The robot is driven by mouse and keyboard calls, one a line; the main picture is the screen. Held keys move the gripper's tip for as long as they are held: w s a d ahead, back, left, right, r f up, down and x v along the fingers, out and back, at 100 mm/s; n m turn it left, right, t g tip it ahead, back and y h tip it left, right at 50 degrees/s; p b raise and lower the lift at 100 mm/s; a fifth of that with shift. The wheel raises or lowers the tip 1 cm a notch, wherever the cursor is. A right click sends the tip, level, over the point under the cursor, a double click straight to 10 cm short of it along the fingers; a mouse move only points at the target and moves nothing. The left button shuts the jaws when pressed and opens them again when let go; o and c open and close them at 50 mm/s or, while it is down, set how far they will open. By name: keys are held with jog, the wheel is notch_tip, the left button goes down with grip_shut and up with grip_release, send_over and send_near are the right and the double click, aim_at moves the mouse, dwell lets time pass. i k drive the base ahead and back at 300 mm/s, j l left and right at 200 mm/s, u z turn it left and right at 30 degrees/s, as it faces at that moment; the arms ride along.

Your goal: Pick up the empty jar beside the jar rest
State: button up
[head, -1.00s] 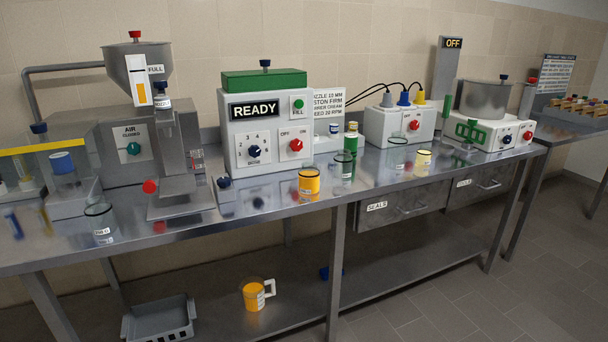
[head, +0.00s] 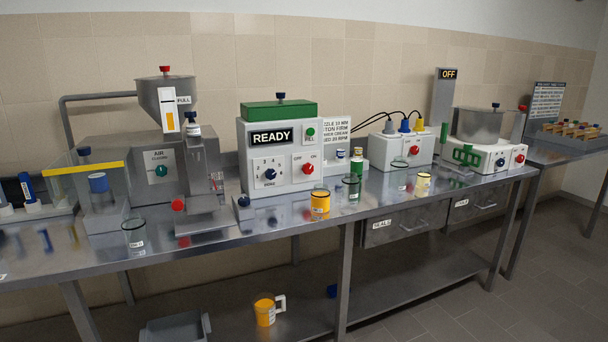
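A clear, empty-looking glass jar (head: 134,239) with a dark rim and a small white label stands upright near the front edge of the steel bench, at left. A metal plate (head: 192,227) lies low in front of the filling machine (head: 160,165), just right of the jar; it looks like the jar rest. The jar stands apart from it. Another clear jar (head: 351,190) stands farther right, in front of a green bottle. My gripper does not show.
A red knob (head: 178,205) is close behind the jar, and a clear-walled box with a yellow bar (head: 86,168) is to its left. A yellow mug (head: 265,311) and grey crate (head: 174,328) are below.

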aim_at(134, 226)
jog(key=k+u, duration=0.1)
jog(key=u, duration=1.2)
jog(key=i+u, duration=0.1)
jog(key=i, duration=0.25)
